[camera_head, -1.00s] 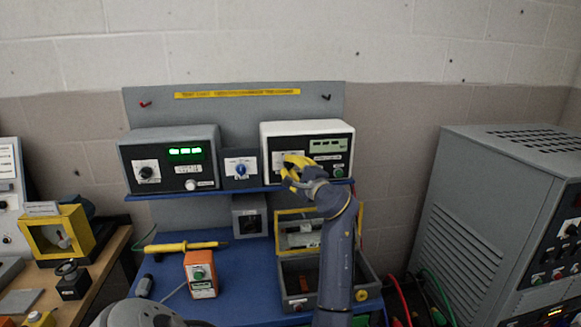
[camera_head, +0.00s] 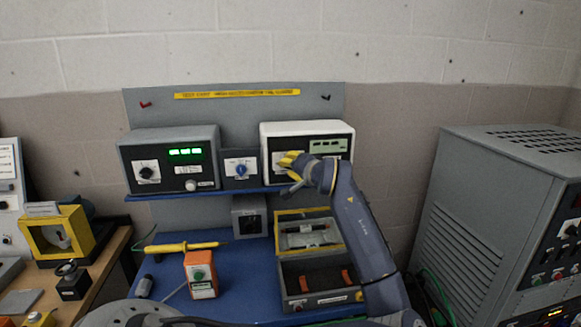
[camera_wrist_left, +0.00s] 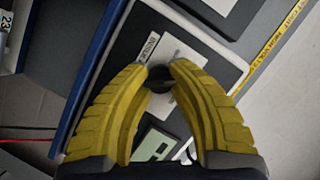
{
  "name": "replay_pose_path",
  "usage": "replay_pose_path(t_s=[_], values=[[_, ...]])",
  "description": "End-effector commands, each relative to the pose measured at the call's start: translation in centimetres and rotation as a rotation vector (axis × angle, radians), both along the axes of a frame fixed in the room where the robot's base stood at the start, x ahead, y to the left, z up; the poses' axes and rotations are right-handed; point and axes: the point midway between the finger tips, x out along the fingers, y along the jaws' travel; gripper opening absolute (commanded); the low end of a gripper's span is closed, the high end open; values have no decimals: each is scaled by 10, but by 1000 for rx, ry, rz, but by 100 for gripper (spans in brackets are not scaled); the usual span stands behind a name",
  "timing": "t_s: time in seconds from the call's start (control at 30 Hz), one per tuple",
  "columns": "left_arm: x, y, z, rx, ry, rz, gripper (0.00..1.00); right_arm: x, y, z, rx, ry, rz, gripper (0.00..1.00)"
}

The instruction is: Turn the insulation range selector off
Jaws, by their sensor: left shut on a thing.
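The insulation range selector is a small black knob (camera_wrist_left: 158,74) on the dark face of the white-topped tester (camera_head: 306,127). In the left wrist view a white label lies beside it, its lettering only partly readable. My left gripper (camera_wrist_left: 160,72) is shut on the knob, one yellow fingertip on each side. In the head view the left gripper (camera_head: 288,161) is at the left part of the tester's face and hides the knob. The knob's pointer and setting cannot be read. My right gripper is not in view.
A meter with green digits (camera_head: 185,152) and a small box with a blue knob (camera_head: 241,170) stand left on the blue shelf. Below are an orange box (camera_head: 201,276), a yellow probe (camera_head: 185,246) and an open grey case (camera_head: 320,290). A large grey cabinet (camera_head: 465,240) stands right.

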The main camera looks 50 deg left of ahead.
Motion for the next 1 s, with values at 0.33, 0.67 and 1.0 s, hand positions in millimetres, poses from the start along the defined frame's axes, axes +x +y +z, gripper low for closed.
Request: replay_pose_path(t_s=[0.33, 0.67, 1.0], values=[[-4, 2, -2, -173, -282, 9, 0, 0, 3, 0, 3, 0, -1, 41], [-3, 1, -4, -325, -532, 7, 0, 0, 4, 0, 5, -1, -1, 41], [-3, 1, -5, -431, -710, 7, 0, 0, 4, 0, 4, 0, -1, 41]])
